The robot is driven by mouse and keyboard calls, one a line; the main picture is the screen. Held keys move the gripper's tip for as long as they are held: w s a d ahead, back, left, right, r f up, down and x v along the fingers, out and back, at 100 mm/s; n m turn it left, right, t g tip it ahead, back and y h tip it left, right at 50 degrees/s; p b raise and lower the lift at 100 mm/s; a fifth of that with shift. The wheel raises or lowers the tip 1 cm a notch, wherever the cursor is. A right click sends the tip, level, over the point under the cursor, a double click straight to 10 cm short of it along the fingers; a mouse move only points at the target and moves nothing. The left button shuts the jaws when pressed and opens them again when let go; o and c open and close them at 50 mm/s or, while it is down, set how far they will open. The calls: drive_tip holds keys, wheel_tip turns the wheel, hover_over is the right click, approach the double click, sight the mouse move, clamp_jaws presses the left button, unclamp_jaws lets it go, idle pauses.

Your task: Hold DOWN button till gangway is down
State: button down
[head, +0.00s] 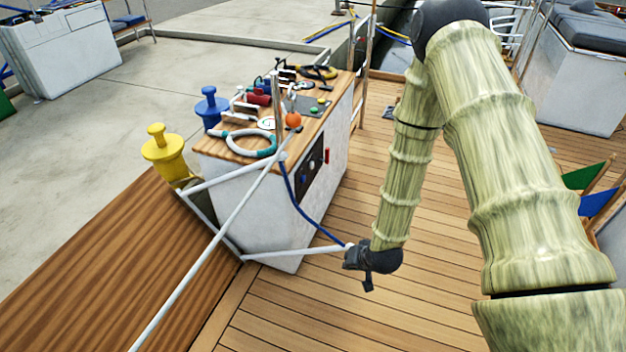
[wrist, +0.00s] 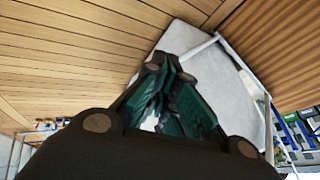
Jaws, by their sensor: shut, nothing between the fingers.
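My gripper (head: 357,260) hangs low over the deck planks, right of the lower front corner of a white console (head: 245,193) with a wooden top. It also shows in the wrist view (wrist: 167,66), its dark green fingers shut and empty in front of a white surface. The console's side has a dark panel (head: 311,172) with small buttons, one blue; a red part sits right of it. A grey-green panel (head: 311,108) on top carries green and yellow buttons. I cannot read any label, so I cannot tell which is DOWN. I cannot identify the gangway for certain.
White rails (head: 212,252) and a dark blue hose (head: 306,208) run close to my gripper. A yellow bollard (head: 164,152) and a blue one (head: 211,108) stand by the console. An orange ball (head: 293,119) is at its top edge. Open deck (head: 300,315) lies in front.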

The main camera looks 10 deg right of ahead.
sight(312, 165)
drive_tip(key=w+d+m+t+b, duration=0.25)
drive_tip(key=w+t+b, duration=0.25)
drive_tip(key=w+b, duration=1.05)
drive_tip(key=w+d+r+t+b, duration=0.1)
drive_tip(key=w+d+r+b, duration=0.1)
drive_tip(key=w, duration=0.3)
drive_tip(key=w+d+r+m+t+y+b, duration=0.1)
drive_tip(key=w+d+r+b, duration=0.1)
drive_tip(key=w+b, duration=0.2)
drive_tip(key=w+d+r+m+t+b, duration=0.1)
drive_tip(key=w+d+r+b, duration=0.1)
drive_tip(key=w, duration=0.4)
drive_tip(key=shift+d+r+t+b, duration=0.15)
drive_tip(key=shift+r+t+b, duration=0.15)
drive_tip(key=shift+r+b, duration=0.25)
drive_tip(key=shift+w, duration=0.15)
drive_tip(key=w+a+b, duration=0.2)
drive_tip(key=w+a, duration=0.2)
drive_tip(key=a, duration=0.3)
drive_tip(key=shift+w+a, duration=0.15)
drive_tip(key=shift+w, duration=0.25)
drive_tip(key=shift+w+a+r+p, duration=0.1)
drive_tip(key=shift+a+p, duration=0.05)
drive_tip(key=shift+p, duration=0.15)
drive_tip(key=shift+w+a, duration=0.1)
drive_tip(key=shift+a, duration=0.1)
